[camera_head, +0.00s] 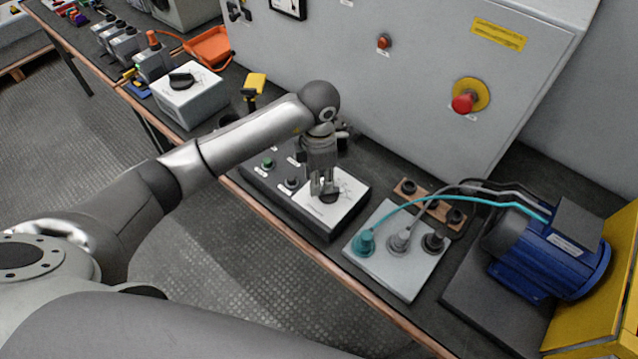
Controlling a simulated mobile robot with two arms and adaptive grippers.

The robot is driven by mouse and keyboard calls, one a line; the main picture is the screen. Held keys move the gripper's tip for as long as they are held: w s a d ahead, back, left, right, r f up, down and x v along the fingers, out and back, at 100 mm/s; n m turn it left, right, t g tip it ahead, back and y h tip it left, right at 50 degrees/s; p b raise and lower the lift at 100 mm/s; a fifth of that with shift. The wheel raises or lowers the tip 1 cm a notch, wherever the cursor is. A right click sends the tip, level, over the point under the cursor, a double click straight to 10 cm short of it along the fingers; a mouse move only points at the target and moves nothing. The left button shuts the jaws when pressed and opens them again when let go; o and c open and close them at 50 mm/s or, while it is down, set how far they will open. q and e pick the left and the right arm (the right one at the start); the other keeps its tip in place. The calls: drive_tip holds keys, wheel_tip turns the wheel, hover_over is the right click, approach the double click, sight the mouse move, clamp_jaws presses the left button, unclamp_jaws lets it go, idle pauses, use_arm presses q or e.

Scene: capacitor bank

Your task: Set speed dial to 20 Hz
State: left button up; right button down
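A black dial (329,198) sits on a white scale plate (347,207) on top of a dark control box. The scale marks are too small to read. My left gripper (322,188) points down over this plate, with its fingertips right at the dial and partly hiding it. The two fingers are close together. I cannot tell whether they grip the dial or only stand beside it. My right gripper is not in view.
A grey cabinet (420,60) with a red emergency button (464,103) stands behind. Green (268,163) and dark knobs sit left of the plate. A plug panel (400,262) with cables and a blue motor (555,250) are at right. Another dial box (190,100) stands further left.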

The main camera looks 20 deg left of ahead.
use_arm(q)
drive_tip(key=shift+f, duration=1.85)
clamp_jaws()
